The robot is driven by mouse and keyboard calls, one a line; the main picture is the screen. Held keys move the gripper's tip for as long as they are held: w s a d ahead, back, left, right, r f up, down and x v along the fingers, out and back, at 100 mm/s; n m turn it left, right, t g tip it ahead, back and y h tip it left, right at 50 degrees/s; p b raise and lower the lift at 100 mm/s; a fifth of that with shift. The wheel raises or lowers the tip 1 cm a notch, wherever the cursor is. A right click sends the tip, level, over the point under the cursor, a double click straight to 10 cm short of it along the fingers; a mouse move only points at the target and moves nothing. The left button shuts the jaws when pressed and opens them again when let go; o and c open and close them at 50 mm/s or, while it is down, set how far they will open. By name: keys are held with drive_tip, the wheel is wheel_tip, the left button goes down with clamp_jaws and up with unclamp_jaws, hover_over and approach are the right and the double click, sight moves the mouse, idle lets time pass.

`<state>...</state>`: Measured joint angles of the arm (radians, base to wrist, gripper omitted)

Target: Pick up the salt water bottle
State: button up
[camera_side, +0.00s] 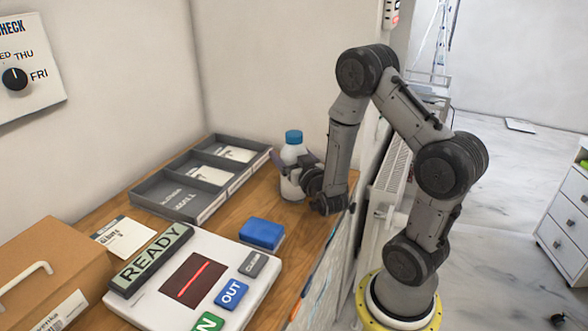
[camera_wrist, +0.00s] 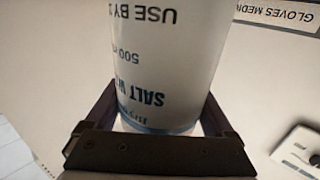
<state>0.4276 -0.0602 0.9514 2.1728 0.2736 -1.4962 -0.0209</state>
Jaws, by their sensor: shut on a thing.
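The salt water bottle (camera_side: 293,154) is white with a blue cap and stands upright at the back of the wooden counter, beside the grey tray. In the wrist view the bottle (camera_wrist: 165,60) fills the middle, with its label upside down, reading "SALT W…", "500" and "USE BY". My gripper (camera_side: 295,172) is around the bottle's body from the right, shut on it. In the wrist view my gripper's fingers (camera_wrist: 160,115) lie on both sides of the bottle. I cannot tell whether the bottle's base touches the counter.
A grey divided tray (camera_side: 168,200) lies left of the bottle. A white panel (camera_side: 225,255) with a READY display (camera_side: 150,260) and coloured buttons, a blue block (camera_side: 262,233) and a cardboard box (camera_side: 50,270) are nearer the front. The wall stands close behind.

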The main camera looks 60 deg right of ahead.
clamp_jaws()
drive_tip(key=shift+r, duration=0.1)
